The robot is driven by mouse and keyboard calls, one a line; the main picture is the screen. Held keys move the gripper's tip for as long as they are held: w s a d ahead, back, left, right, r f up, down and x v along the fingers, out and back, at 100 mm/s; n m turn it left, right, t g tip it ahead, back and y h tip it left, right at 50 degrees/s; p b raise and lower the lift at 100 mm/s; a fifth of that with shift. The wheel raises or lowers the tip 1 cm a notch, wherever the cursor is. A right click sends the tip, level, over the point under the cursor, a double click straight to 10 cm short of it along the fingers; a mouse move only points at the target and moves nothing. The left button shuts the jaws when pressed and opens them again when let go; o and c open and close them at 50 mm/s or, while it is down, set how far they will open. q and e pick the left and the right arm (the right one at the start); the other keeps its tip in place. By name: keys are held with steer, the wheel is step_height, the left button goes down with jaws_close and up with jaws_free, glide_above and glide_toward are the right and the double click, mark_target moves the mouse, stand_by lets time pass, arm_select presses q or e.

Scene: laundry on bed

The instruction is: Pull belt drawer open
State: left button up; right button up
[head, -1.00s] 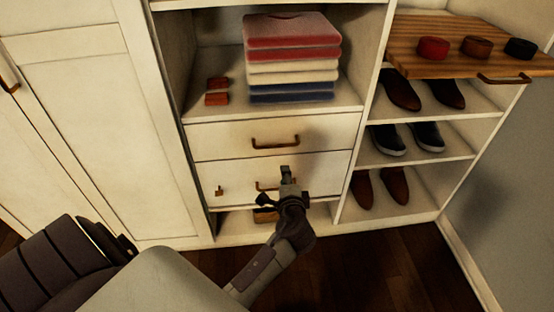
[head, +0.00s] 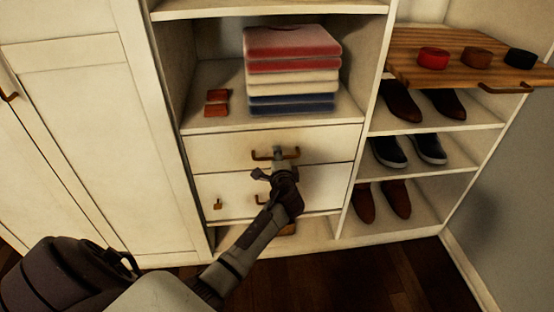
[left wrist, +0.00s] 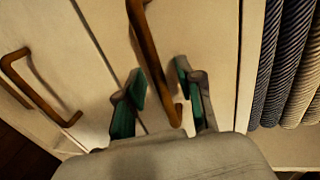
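The upper drawer (head: 220,148) of the closet has a bronze bar handle (head: 291,154) and looks closed. The lower drawer (head: 238,192) below it has a similar handle, partly hidden by my arm. My left gripper (head: 277,158) is at the upper drawer's handle. In the left wrist view, the green-padded fingers (left wrist: 160,82) are apart, with the upper handle (left wrist: 148,45) running between them; I cannot tell whether they touch it. The lower handle (left wrist: 38,92) is left of the fingers. My right gripper is not in view.
A wooden tray (head: 440,68) with a handle and rolled belts (head: 478,57) juts out at right, above shoe shelves (head: 470,125). Dark floor (head: 350,275) lies in front.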

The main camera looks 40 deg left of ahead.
arm_select(q)
steer(key=shift+w+a, duration=0.1)
steer(key=shift+a, duration=0.05)
steer(key=shift+c, duration=0.3)
jaws_close()
